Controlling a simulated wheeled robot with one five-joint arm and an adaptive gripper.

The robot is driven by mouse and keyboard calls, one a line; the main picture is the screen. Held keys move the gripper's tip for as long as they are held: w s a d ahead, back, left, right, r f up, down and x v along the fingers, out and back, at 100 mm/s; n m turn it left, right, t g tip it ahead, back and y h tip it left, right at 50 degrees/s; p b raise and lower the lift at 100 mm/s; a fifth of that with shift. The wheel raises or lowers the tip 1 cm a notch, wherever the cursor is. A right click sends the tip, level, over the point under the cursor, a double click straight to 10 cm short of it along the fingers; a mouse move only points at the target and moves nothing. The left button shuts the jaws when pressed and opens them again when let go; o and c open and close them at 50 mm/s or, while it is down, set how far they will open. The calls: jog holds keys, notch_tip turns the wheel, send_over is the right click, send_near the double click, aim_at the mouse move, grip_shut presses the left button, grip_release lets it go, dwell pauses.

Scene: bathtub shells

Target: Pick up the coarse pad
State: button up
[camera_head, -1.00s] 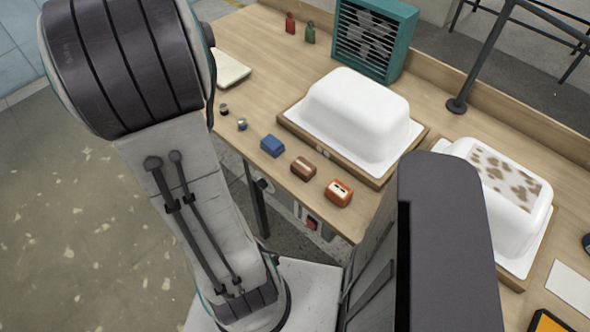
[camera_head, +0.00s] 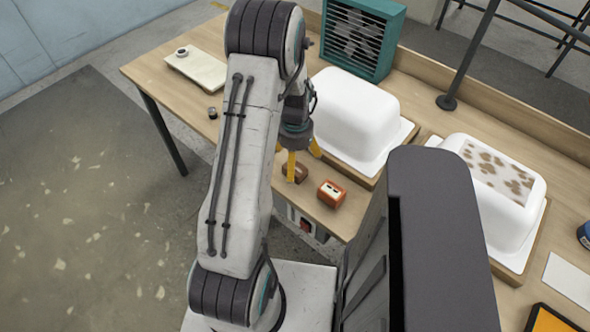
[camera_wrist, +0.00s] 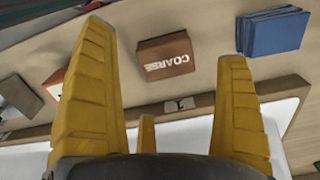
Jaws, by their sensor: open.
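The coarse pad is a brown block (camera_wrist: 166,57) with the word COARSE on it. It lies on the wooden table and shows in the wrist view between and just beyond my two yellow fingertips. In the head view the brown pad (camera_head: 295,172) is partly hidden by my gripper (camera_head: 303,166), which hangs over it. In the wrist view my gripper (camera_wrist: 165,52) is open with nothing between its fingers. I cannot tell the exact gap between fingertips and pad.
A white tub shell (camera_head: 352,115) on a wooden base stands close behind. A second, brown-patched shell (camera_head: 492,190) stands further right. The table's front edge is near.

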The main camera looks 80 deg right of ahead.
jog(key=shift+w+d+f+p, duration=0.15)
jog(key=shift+f+p, duration=0.1)
jog(key=shift+f, duration=0.65)
jog(key=shift+s+d+f+p, duration=0.1)
jog(key=shift+f+p, duration=0.1)
jog(key=shift+f, duration=0.75)
jog(key=shift+w+d+f+p, duration=0.15)
jog(key=shift+f+p, duration=0.1)
jog(key=shift+f, duration=0.65)
jog(key=shift+s, duration=0.1)
jog(key=c, duration=1.5)
jog(key=shift+r+b, duration=0.65)
jog(key=shift+r, duration=4.35)
